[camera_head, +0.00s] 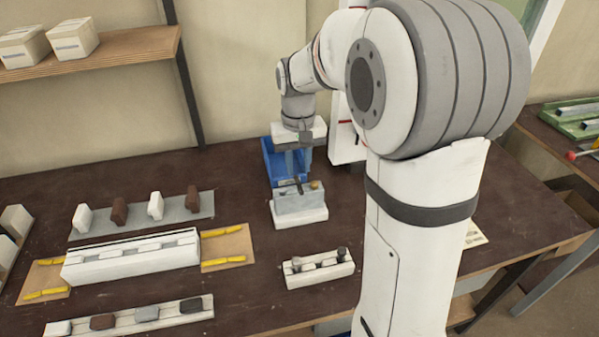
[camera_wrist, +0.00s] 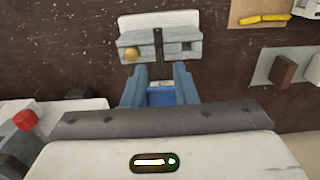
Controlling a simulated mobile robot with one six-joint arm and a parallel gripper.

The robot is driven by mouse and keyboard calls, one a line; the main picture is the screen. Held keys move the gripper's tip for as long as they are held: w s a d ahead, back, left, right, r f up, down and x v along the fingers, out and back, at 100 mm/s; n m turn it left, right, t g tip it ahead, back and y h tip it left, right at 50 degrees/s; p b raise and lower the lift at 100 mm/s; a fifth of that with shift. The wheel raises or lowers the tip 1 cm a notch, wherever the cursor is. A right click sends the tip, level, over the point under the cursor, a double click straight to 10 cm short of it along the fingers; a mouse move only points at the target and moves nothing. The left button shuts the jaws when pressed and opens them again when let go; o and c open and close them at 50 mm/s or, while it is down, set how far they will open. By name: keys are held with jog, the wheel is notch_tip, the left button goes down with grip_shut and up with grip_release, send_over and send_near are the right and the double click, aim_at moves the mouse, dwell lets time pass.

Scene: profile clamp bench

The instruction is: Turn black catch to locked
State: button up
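The black catch (camera_wrist: 158,45) is a thin dark lever on a grey block (camera_wrist: 196,46), which also shows on a white base in the head view (camera_head: 299,202). My gripper (camera_wrist: 159,72) has two blue-grey fingers spread apart, with clear space beside the lever. In the head view my gripper (camera_head: 298,172) is just behind the block.
A blue bin (camera_head: 267,150) stands behind my gripper. A white cabinet (camera_head: 343,142) is to its right. A long white profile fixture (camera_head: 130,262) and strips with white, brown and grey blocks fill the left.

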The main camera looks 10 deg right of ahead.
aim_at(298, 179)
jog(key=shift+f, duration=1.75)
grip_shut()
jog(key=shift+d, duration=0.15)
